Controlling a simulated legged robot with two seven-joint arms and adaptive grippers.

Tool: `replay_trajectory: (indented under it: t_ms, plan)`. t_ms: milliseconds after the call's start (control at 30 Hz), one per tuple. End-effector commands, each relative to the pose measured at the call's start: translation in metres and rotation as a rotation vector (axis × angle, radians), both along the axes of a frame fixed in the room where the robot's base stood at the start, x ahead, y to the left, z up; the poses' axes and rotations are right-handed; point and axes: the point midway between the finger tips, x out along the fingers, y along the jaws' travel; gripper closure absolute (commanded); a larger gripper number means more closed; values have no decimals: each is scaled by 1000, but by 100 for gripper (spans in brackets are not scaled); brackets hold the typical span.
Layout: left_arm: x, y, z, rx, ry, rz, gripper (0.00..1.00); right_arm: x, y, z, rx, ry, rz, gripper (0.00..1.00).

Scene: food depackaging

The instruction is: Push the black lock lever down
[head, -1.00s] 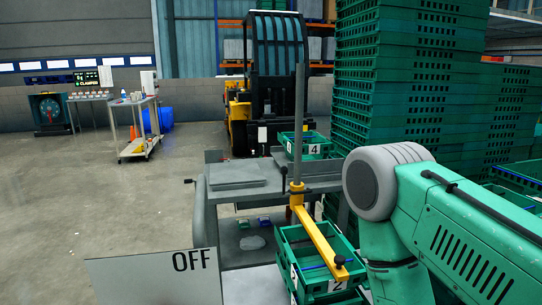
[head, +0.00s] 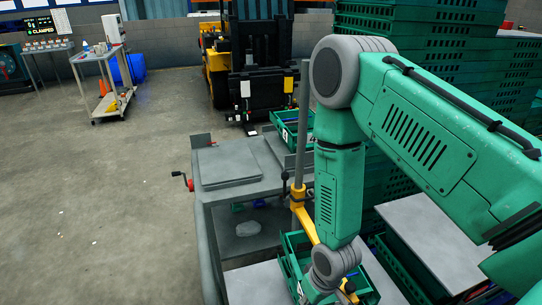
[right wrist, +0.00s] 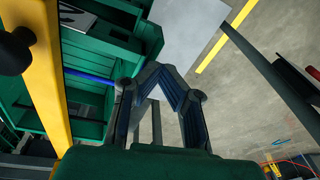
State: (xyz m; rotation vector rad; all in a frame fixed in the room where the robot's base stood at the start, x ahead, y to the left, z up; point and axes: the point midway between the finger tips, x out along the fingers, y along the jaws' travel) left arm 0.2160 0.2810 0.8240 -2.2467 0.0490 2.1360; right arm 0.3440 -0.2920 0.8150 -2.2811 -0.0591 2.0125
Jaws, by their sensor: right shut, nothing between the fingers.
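A small black lever (head: 285,178) shows at the collar on the grey upright post (head: 302,125) in the head view. A yellow arm (head: 300,212) slopes down from this collar, partly hidden behind my right arm. The right wrist view shows the yellow arm (right wrist: 45,75) at the left, with a black knob (right wrist: 15,50) on it. My right gripper (right wrist: 158,70) is shut and empty, to the right of the yellow arm and apart from it in that picture. In the head view its fingers are hidden or too small to tell. My left gripper is out of view.
Green crates (head: 293,255) stand below the yellow arm; a crate also fills the upper left of the right wrist view (right wrist: 90,50). Stacked crates rise behind my right arm.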

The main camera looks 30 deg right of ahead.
Motion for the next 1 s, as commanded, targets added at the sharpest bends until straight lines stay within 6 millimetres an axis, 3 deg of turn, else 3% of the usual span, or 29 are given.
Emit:
replay_trajectory:
  t_ms: [33,267,367,467,633,800,1000]
  plan:
    - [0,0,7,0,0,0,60,14,-2,10,4,-15,-2,100]
    - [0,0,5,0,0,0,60,96,-17,35,12,-85,3,100]
    - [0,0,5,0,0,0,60,140,-30,57,4,-125,5,100]
    - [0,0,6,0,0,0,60,189,-49,89,-14,-167,3,100]
    - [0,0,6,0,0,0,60,264,-95,161,-67,-240,-18,100]
    - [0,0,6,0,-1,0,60,298,-128,212,-112,-276,-45,100]
    - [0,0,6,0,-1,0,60,307,-139,228,-128,-282,-57,100]
